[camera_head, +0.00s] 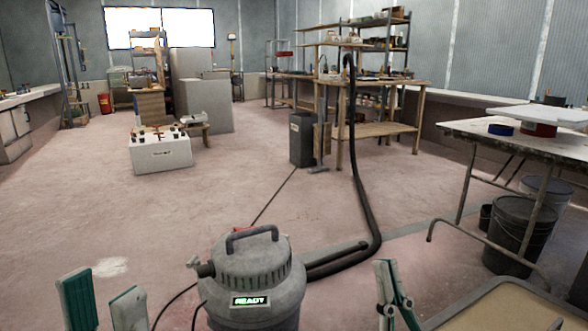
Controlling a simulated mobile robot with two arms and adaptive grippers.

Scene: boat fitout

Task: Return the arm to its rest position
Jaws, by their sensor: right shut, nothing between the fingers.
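My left gripper (103,298) shows at the bottom left, with its two pale, green-edged fingers apart and nothing visible between them. My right gripper (393,290) shows at the bottom, right of centre, with its fingers together and nothing held. Both arms are mostly below the picture's edge. A grey shop vacuum (253,277) with a lit "READY" panel stands between the two grippers, lower in the room. I cannot tell whether either gripper touches anything.
A black hose (360,190) runs from the vacuum up to a wooden workbench (375,130). A metal-legged table (480,130) stands at the right, with dark buckets (520,232) below it. A tan-topped surface (500,308) is near the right gripper. A white box (160,153) sits beyond open floor.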

